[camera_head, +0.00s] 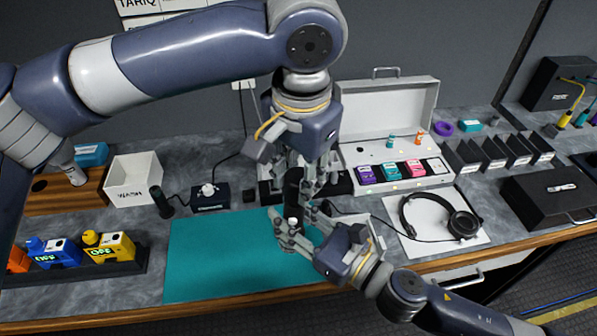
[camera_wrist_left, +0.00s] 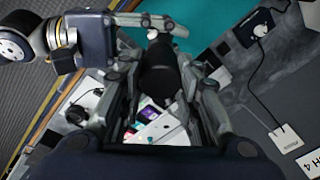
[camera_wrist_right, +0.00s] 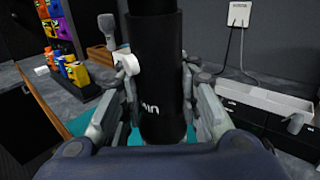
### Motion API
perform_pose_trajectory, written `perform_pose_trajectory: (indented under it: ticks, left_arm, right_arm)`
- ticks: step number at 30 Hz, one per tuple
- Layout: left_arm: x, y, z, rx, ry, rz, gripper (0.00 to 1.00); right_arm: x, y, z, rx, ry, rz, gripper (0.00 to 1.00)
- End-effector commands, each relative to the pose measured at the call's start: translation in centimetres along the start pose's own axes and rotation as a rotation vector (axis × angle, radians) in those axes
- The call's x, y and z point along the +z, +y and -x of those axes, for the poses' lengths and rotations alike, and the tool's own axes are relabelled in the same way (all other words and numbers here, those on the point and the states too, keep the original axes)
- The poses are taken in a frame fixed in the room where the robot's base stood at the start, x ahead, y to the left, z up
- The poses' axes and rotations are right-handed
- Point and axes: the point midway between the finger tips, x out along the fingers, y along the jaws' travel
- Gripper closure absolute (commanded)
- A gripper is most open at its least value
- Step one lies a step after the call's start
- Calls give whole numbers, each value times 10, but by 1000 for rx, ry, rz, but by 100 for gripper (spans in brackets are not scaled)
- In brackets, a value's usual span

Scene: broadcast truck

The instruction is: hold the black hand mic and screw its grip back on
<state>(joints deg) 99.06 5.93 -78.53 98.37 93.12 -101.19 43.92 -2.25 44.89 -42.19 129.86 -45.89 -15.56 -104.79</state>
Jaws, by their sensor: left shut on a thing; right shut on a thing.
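The black hand mic (camera_head: 293,187) stands upright between my two grippers above the teal mat (camera_head: 205,255). My left gripper (camera_head: 300,180) is shut around its upper part from above; the black body also shows between the fingers in the left wrist view (camera_wrist_left: 160,78). My right gripper (camera_head: 296,232) is shut on the lower part. In the right wrist view this is a black grip (camera_wrist_right: 158,90) with white lettering, in line with the dark part above (camera_wrist_right: 152,5). Whether the joint is tight cannot be told. The mic's far end is hidden.
An open white case (camera_head: 395,115) with coloured packs stands behind on the right. Headphones (camera_head: 440,215) lie on a white sheet to the right. A white bin (camera_head: 133,180) and a rack of coloured units (camera_head: 85,255) are at left. The mat's left part is clear.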

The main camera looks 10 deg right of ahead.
Motion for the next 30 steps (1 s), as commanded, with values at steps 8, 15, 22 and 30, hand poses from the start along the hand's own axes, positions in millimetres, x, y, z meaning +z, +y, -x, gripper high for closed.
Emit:
perform_pose_trajectory:
  ticks: [8,15,22,30]
  left_arm:
    - [0,0,-3,1,-1,0,86]
    - [0,0,-8,0,0,0,86]
    - [1,0,-11,0,-1,-1,86]
    - [1,0,-12,27,-1,-265,86]
  right_arm:
    - [1,0,0,1,-3,1,100]
    - [1,0,0,1,-3,1,100]
    - [1,0,0,1,-3,1,100]
    - [1,0,0,1,-2,0,100]
